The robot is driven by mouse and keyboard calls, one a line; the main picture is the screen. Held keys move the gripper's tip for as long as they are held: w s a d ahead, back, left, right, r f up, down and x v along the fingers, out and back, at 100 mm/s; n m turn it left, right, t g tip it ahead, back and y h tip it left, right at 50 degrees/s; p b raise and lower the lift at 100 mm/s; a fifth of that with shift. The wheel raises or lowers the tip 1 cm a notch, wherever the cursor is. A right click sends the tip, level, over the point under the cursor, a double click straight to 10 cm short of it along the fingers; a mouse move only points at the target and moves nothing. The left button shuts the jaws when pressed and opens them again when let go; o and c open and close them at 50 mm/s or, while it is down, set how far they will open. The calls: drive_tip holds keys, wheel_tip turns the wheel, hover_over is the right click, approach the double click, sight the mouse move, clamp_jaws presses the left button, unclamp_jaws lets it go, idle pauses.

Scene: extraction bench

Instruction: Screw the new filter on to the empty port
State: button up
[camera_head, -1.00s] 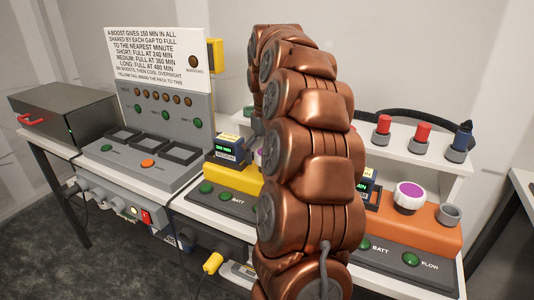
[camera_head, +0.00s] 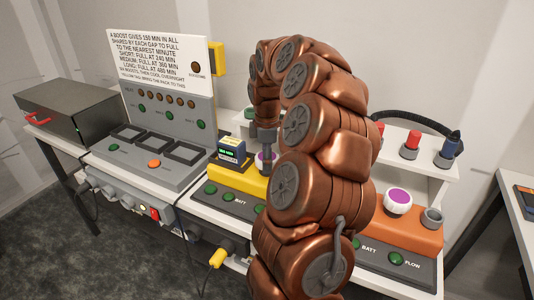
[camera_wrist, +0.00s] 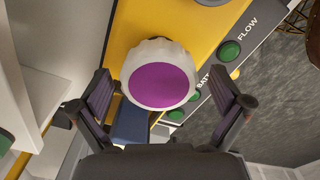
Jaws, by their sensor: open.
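My gripper (camera_wrist: 159,82) is open and empty. In the wrist view its two fingers stand left and right of a round white cap with a purple top (camera_wrist: 160,76), which sits on a yellow unit (camera_wrist: 190,22). In the head view my gripper (camera_head: 266,148) points down over this cap, largely behind my arm. An orange unit (camera_head: 390,226) at the right bears a similar purple-topped white cap (camera_head: 398,202) and an open grey cup-shaped port (camera_head: 432,217). Red (camera_head: 411,139) and blue (camera_head: 452,146) cylinders stand in grey holders on the shelf. Which piece is the new filter I cannot tell.
A small dark display box (camera_head: 231,152) stands on the yellow unit, left of my gripper. A grey charger panel (camera_head: 165,150) and a dark box with a red handle (camera_head: 70,110) are at the left. The white shelf (camera_head: 428,180) rises behind. My arm hides the middle.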

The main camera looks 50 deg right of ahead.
drive_tip(key=n+p, duration=0.1)
drive_tip(key=n, duration=0.1)
drive_tip(key=n+p, duration=0.4)
drive_tip(key=shift+r+n, duration=0.25)
drive_tip(key=shift+n, duration=0.15)
drive_tip(key=n+p, duration=0.3)
drive_tip(key=n, duration=0.1)
drive_tip(key=shift+f+n, duration=0.2)
drive_tip(key=shift+n, duration=0.6)
drive_tip(key=shift+c, duration=0.2)
